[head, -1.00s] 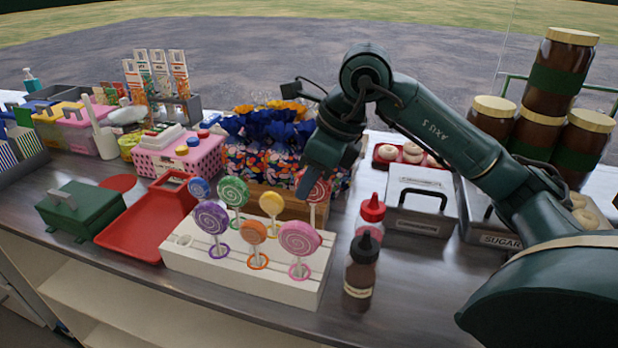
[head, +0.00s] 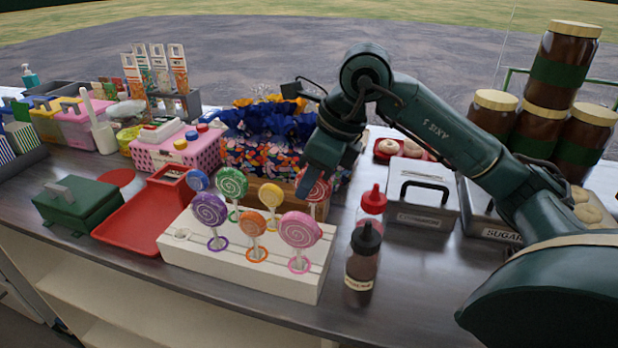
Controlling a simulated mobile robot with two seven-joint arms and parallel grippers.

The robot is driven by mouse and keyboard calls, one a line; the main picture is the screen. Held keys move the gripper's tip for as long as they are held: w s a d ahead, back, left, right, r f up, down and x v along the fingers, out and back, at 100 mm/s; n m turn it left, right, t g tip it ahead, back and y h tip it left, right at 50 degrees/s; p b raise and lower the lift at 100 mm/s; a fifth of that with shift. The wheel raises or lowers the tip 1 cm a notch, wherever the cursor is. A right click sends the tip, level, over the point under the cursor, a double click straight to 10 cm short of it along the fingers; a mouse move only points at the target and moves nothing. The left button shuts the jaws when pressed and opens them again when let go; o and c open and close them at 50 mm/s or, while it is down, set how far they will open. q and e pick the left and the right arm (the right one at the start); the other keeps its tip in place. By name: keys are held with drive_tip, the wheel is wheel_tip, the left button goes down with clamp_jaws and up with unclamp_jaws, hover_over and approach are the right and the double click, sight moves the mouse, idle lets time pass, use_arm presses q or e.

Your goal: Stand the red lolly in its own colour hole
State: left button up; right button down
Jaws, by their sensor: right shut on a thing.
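The red lolly (head: 319,191) is at the back right of the white lolly stand (head: 240,276), partly covered by my right gripper (head: 308,190). That gripper reaches down from above and is shut on the lolly. The lower stick is hidden behind the pink lolly (head: 300,230), so I cannot tell whether it sits in a hole. Purple (head: 209,209), orange (head: 252,223), blue (head: 197,180), green (head: 231,182) and yellow (head: 271,195) lollies stand upright in the stand. An empty ring (head: 181,234) shows at its left end. My left gripper is not in view.
A red sauce bottle (head: 371,206) and a dark bottle (head: 362,262) stand close to the right of the stand. A red tray (head: 135,228) and green box (head: 78,203) are on the left. A floral box (head: 262,158) stands behind.

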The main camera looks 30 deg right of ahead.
drive_tip(key=shift+f, duration=0.15)
drive_tip(key=shift+f+b, duration=1.05)
drive_tip(key=c, duration=0.7)
unclamp_jaws()
